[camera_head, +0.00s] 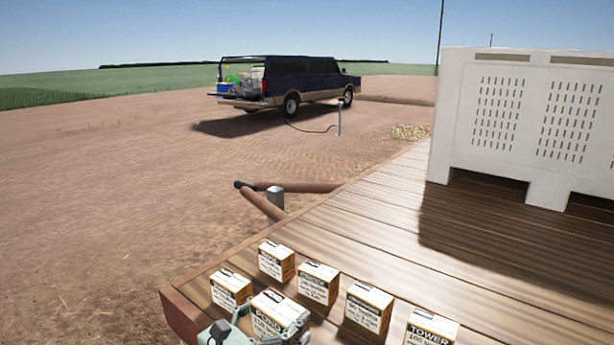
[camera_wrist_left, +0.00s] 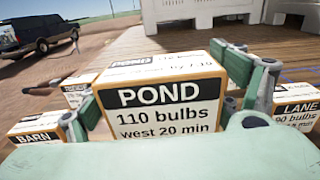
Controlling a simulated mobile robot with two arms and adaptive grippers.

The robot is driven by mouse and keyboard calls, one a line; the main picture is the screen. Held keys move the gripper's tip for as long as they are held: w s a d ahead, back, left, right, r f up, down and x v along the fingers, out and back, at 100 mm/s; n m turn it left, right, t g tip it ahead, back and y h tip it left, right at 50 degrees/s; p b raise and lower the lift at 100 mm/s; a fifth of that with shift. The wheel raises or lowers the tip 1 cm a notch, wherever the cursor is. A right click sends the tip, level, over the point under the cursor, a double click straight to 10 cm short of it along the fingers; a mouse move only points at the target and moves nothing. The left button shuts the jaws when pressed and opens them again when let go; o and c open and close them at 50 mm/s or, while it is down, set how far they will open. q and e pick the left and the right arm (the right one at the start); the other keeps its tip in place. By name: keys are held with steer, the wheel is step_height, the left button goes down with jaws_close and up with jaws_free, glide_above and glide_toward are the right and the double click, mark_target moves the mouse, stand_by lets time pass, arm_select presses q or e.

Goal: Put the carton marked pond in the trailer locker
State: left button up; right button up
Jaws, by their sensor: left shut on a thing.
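The white and orange carton marked POND (camera_head: 275,308) is at the front of the wooden trailer deck, and its label faces me in the left wrist view (camera_wrist_left: 168,110). My left gripper (camera_head: 262,335) is shut on this carton, with one green finger at each side in the left wrist view (camera_wrist_left: 170,95). The carton's underside is hidden, so I cannot tell whether it touches the deck. My right gripper is not in view. I cannot make out a locker in either view.
Similar cartons stand close around, including BARN (camera_wrist_left: 38,132), LANE (camera_wrist_left: 298,116) and TOWER (camera_head: 432,329). A large white slotted bin (camera_head: 470,140) stands on the wooden deck (camera_head: 385,215). A dark pickup (camera_head: 300,80) is parked on the dirt beyond the hitch bars (camera_head: 262,205).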

arm_select(q)
steer(key=s, duration=0.1)
steer(key=s+f, duration=0.1)
steer(key=s+b, duration=0.1)
steer(key=shift+s+f, duration=0.25)
steer(key=shift+s, duration=0.15)
steer(key=s+f+n+t+y+b, duration=0.2)
steer(key=s+f+y+b, duration=0.15)
steer(key=s+f, duration=0.35)
steer(key=s+a+f+n+t+y+b, duration=0.1)
steer(key=s+a+f+n+y+b, duration=0.1)
steer(key=a, duration=0.5)
steer(key=s+a+f+n+t+y+b, duration=0.1)
steer(key=s+a+n+y, duration=0.3)
steer(key=s, duration=0.5)
steer(key=a+f+y+b, duration=0.1)
steer(key=a+y, duration=0.1)
steer(key=a, duration=0.1)
steer(key=shift+s+b, duration=0.3)
steer(key=shift+b, duration=0.1)
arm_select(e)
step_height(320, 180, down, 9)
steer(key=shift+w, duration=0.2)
arm_select(q)
steer(key=shift+a, duration=0.1)
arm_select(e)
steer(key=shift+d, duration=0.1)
